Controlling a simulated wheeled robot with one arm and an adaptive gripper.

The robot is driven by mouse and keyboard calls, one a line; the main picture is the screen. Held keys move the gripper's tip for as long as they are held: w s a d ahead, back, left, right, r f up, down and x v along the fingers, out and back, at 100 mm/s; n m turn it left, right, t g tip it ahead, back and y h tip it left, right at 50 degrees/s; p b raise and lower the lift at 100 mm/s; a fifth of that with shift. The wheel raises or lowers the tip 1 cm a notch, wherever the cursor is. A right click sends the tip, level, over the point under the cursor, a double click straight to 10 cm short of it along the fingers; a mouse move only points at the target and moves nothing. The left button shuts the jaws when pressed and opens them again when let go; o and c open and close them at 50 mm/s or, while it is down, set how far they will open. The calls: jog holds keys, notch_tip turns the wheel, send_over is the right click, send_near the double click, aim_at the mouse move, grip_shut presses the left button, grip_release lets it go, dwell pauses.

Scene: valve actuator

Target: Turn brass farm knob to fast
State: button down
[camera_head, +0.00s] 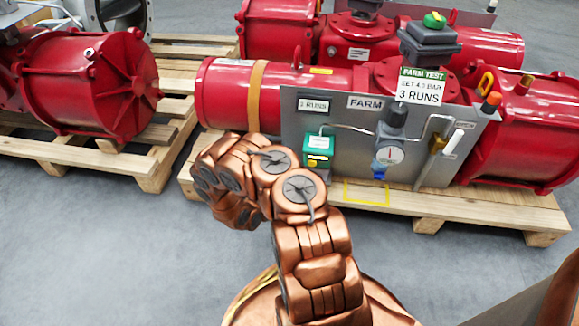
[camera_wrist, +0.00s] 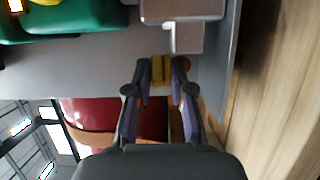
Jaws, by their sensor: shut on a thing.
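In the wrist view the brass knob (camera_wrist: 158,69) sits between the two fingertips of my gripper (camera_wrist: 159,80), which is shut on it. It lies just below a grey metal block (camera_wrist: 184,38), with a brass-coloured end showing at its right. Any fast or slow marking is not visible. In the head view my copper arm hides the knob and my gripper. The grey FARM panel (camera_head: 350,172) stands in front of the red actuator (camera_head: 222,92).
A green box (camera_head: 318,148) is on the panel just right of my arm; it also shows in the wrist view (camera_wrist: 75,20). A gauge (camera_head: 390,154) and a white-handled valve (camera_head: 437,146) are farther right. A wooden pallet (camera_head: 480,212) lies below. The grey floor at front left is clear.

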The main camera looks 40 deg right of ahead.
jog(key=shift+s+d+r+n+t+y+b, duration=0.15)
jog(key=shift+n+t+y, duration=0.2)
jog(key=shift+n+t, duration=0.4)
jog(key=shift+r+n+t+y+b, duration=0.15)
jog(key=shift+n+t+y, duration=0.3)
jog(key=shift+t, duration=0.6)
jog(key=shift+s+d+r+n+t+y+b, duration=0.15)
jog(key=shift+n+t+y, duration=0.15)
jog(key=shift+n+t, duration=0.45)
jog(key=shift+t, duration=0.45)
jog(key=c, duration=1.2)
grip_release()
jog(key=shift+a+f, duration=0.1)
jog(key=shift+o, duration=0.2)
jog(key=shift+y, duration=0.3)
jog(key=shift+a+f, duration=0.1)
jog(key=shift+f, duration=0.05)
